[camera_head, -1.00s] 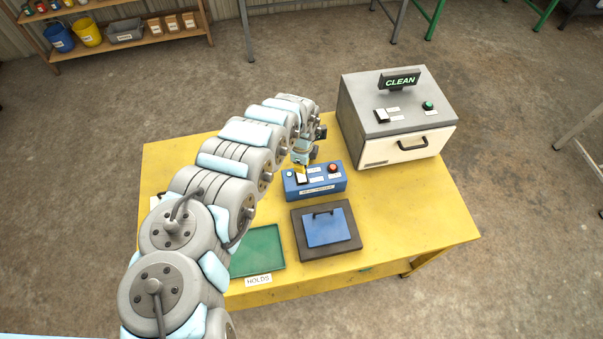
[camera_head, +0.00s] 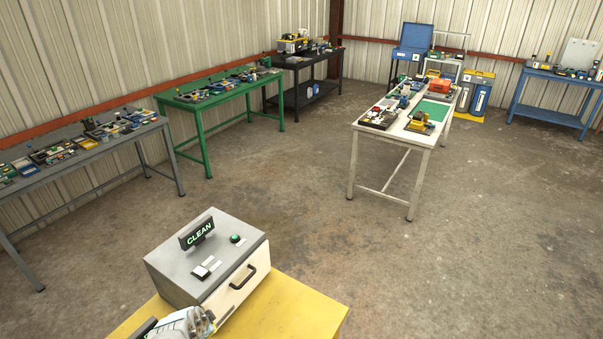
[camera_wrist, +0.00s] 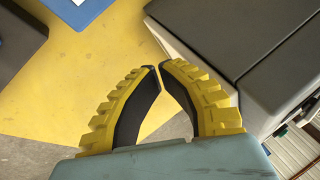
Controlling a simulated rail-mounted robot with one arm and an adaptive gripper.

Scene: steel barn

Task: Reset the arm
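My gripper (camera_wrist: 159,68) shows in the wrist view, its two yellow ribbed fingers with black pads drawn together at the tips. Only a thin gap shows there, and nothing is held. It hangs over the yellow table (camera_wrist: 85,85), beside the grey box (camera_wrist: 225,30) on the right. In the head view, a part of my arm shows at the bottom left, in front of the grey box (camera_head: 180,254) with the lit CLEAN sign (camera_head: 197,234). My gripper cannot be made out there.
The yellow table (camera_head: 292,312) shows only partly in the head view. A blue item (camera_wrist: 78,8) and a dark pad (camera_wrist: 18,45) lie at the wrist view's top left. Green (camera_head: 240,93), grey and white (camera_head: 392,137) tables stand farther off, with open concrete floor between.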

